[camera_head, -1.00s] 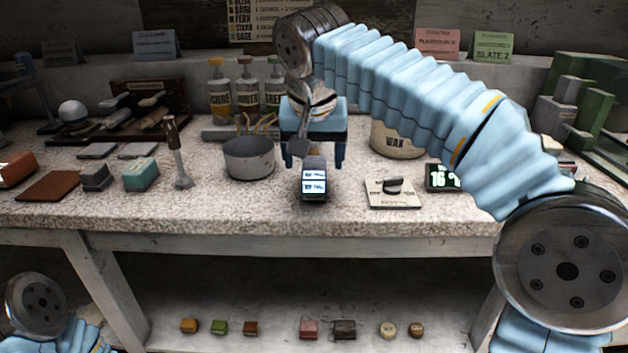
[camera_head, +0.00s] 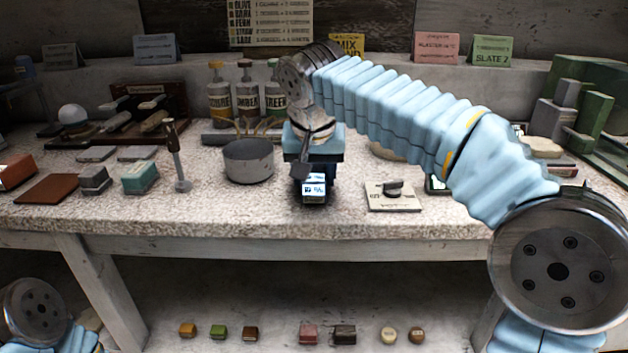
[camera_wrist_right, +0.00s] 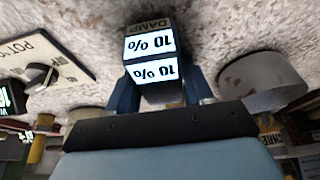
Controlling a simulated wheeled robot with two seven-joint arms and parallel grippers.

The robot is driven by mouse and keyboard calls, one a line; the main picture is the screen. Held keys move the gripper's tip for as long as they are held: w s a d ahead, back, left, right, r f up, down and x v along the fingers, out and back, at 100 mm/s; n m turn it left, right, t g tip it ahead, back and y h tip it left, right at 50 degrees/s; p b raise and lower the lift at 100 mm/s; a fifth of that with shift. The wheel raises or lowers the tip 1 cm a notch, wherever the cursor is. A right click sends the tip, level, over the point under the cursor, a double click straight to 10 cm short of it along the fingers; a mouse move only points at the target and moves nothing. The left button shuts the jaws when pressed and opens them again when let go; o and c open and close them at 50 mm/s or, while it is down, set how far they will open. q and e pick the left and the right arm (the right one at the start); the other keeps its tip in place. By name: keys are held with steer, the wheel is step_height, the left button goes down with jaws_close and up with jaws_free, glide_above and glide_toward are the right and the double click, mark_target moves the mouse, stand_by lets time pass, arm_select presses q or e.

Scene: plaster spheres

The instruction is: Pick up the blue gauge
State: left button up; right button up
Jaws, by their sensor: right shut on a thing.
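The gauge (camera_head: 314,188) is a small block with bright lit display faces, on the speckled bench top in the middle of the head view. In the right wrist view the gauge (camera_wrist_right: 151,58) shows "10 %" on two faces and the label "DAMP". Its body colour is hard to make out. My right gripper (camera_head: 314,180) points down over it, and its blue fingers are shut on its sides. I see no clear gap between gauge and bench. My left gripper is out of view; only part of that arm shows at lower left.
A grey pot (camera_head: 249,161) stands close left of the gauge. A plate with a dark knob (camera_head: 393,194) lies to the right. Bottles (camera_head: 246,95) stand behind. The bench's front edge is clear before the gauge.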

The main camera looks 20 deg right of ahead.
steer(key=shift+r, duration=0.55)
steer(key=s+r, duration=0.1)
steer(key=r, duration=0.1)
steer(key=s+r+p, duration=0.1)
steer(key=r, duration=0.2)
steer(key=s+d+r, duration=0.1)
steer(key=s+r, duration=0.1)
steer(key=shift+r, duration=0.15)
steer(key=s+d+r, duration=0.2)
steer(key=s+r, duration=0.2)
steer(key=s, duration=0.5)
steer(key=shift+s+d+r, duration=0.15)
steer(key=shift+s+r, duration=0.15)
